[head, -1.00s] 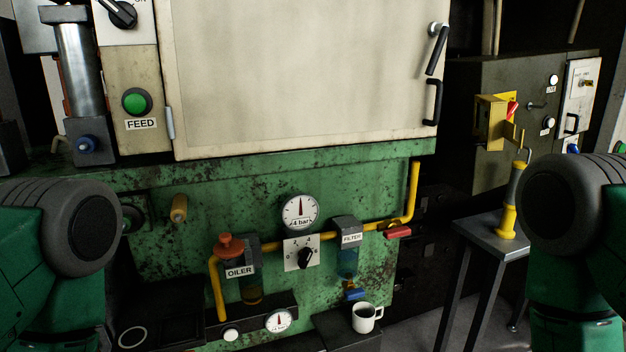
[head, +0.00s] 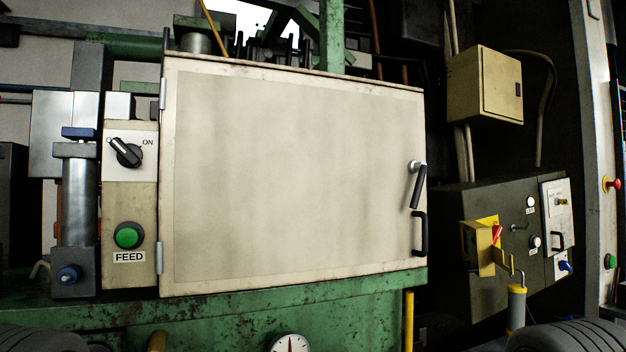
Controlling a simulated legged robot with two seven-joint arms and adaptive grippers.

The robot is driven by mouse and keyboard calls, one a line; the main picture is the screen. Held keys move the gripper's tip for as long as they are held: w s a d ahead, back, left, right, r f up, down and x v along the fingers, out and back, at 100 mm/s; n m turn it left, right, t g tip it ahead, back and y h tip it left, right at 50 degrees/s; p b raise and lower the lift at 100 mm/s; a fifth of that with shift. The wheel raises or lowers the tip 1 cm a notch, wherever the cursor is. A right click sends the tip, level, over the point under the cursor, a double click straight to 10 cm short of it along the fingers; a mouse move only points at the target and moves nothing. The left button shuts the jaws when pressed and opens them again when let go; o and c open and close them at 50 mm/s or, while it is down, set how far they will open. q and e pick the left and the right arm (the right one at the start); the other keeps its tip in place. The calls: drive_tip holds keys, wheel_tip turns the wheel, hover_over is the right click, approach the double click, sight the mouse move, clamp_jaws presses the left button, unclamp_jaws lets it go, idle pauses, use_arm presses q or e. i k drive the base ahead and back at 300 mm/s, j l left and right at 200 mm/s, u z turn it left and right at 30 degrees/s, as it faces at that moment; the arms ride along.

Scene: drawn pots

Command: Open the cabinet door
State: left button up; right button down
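The cabinet door (head: 295,180) is a large cream panel in the middle of the head view, and it is shut. Its hinges show on the left edge. A black lever handle (head: 418,186) on a light round mount sits near the right edge, tilted a little off vertical. A black fixed pull handle (head: 420,234) is just below it. Only rounded dark parts of my two arms show at the bottom left and bottom right corners. Neither of my grippers is in view, and nothing of mine touches the door.
Left of the door is a panel with a black ON switch (head: 126,152) and a green FEED button (head: 128,235). A green ledge (head: 300,302) runs below. At the right stand a dark control cabinet (head: 455,215), a yellow bracket (head: 478,247) and a small beige wall box (head: 484,84).

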sight(269, 178)
drive_tip(key=i+l+z, duration=0.1)
drive_tip(key=z, duration=0.3)
drive_tip(key=i+z, duration=0.1)
drive_tip(key=z, duration=0.3)
drive_tip(key=i+z, duration=0.1)
drive_tip(key=z, duration=0.3)
drive_tip(key=i+z, duration=0.1)
drive_tip(key=z, duration=0.25)
drive_tip(key=i, duration=0.2)
